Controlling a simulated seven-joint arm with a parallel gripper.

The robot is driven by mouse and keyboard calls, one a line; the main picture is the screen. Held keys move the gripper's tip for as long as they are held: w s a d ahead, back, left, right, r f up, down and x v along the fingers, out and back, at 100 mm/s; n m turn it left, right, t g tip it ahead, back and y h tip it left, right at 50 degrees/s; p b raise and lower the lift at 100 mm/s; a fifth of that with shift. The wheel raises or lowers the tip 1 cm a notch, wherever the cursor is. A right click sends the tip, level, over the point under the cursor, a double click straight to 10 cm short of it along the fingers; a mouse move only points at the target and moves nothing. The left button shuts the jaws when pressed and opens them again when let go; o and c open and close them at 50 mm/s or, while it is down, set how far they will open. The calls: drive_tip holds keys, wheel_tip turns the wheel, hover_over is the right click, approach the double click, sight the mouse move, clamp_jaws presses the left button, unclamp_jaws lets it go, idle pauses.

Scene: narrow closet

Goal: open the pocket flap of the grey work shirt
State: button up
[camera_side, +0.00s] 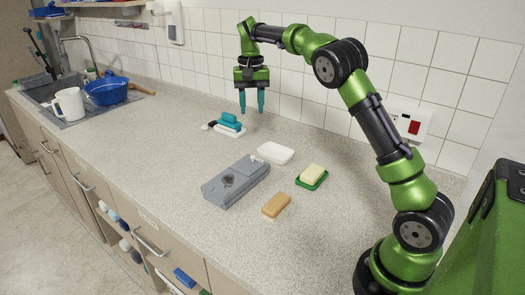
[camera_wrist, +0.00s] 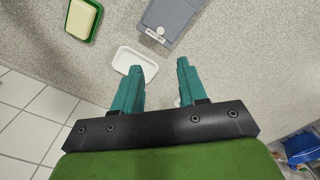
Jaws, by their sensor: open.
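A grey, flat, block-like thing (camera_side: 237,183) lies on the counter. It may be the folded grey work shirt, but I cannot tell for certain. Its top has a dark round patch and a small pale spot. In the wrist view its near end (camera_wrist: 172,18) shows at the top with a small pale tag or button on it; the rest is cut off. I cannot make out a pocket flap's edges. My gripper (camera_side: 252,106) hangs fingers down above the counter, behind the grey thing and apart from it. Its teal fingers (camera_wrist: 160,68) are open and empty.
A white dish (camera_side: 276,153) lies behind the grey thing. A green dish (camera_side: 312,184) with a pale bar and a tan block (camera_side: 276,205) lie to its right. Teal pieces (camera_side: 230,122) sit left of my gripper. A tiled wall (camera_side: 310,85) stands behind.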

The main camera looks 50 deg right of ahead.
approach(247, 164)
drive_tip(key=f, duration=0.2)
drive_tip(key=d+f, duration=0.1)
drive_tip(key=f, duration=0.1)
drive_tip(key=d+f, duration=0.1)
drive_tip(key=f, duration=0.1)
drive_tip(key=shift+s+d, duration=0.2)
drive_tip(key=shift+s, duration=0.05)
clamp_jaws()
